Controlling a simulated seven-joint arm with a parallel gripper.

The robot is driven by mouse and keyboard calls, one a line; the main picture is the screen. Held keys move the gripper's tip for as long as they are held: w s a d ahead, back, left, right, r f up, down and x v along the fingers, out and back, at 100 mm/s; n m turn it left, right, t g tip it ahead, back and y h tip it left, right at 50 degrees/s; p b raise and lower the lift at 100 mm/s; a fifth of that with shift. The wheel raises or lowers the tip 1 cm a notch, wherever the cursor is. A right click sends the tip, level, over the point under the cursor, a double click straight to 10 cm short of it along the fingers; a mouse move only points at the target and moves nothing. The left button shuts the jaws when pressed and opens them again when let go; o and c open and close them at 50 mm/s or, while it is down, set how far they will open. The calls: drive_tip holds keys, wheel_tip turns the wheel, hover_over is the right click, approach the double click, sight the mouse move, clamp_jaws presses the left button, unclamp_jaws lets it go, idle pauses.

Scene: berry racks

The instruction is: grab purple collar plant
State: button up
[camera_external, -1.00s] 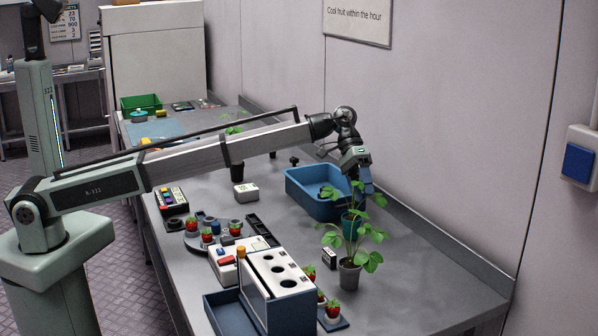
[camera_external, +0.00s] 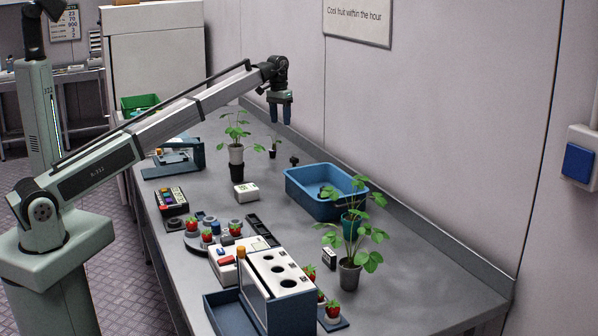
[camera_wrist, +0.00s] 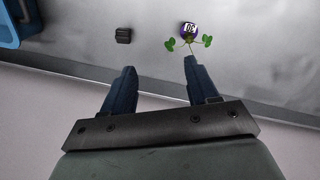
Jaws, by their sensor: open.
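The purple collar plant (camera_wrist: 188,29) shows at the top of the wrist view: a dark round pot with a purple rim, a white label and a few green leaves. It appears to be the small plant in a dark pot (camera_external: 273,153) near the wall in the external view, where its collar colour is too small to tell. My gripper (camera_external: 280,121) is open and empty, above the bench near that plant. In the wrist view my two blue fingers (camera_wrist: 159,68) point towards the plant, which lies beyond the right fingertip, apparently untouched.
A blue bin (camera_external: 299,196) stands right of the small plant, with a small black object (camera_external: 294,161) between. A taller plant (camera_external: 236,154) stands to its left. Plants in a teal pot (camera_external: 350,229) and a grey pot (camera_external: 349,277) stand at front right. The wall runs close behind.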

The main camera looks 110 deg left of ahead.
sight(273, 150)
drive_tip(key=s+a, duration=0.2)
drive_tip(key=s, duration=0.2)
drive_tip(key=shift+g, duration=0.3)
wheel_tip(273, 150, down, 13)
drive_tip(key=shift+a+f, duration=0.15)
drive_tip(key=shift+c, duration=0.4)
drive_tip(key=c, duration=0.9)
drive_tip(key=shift+c, duration=0.2)
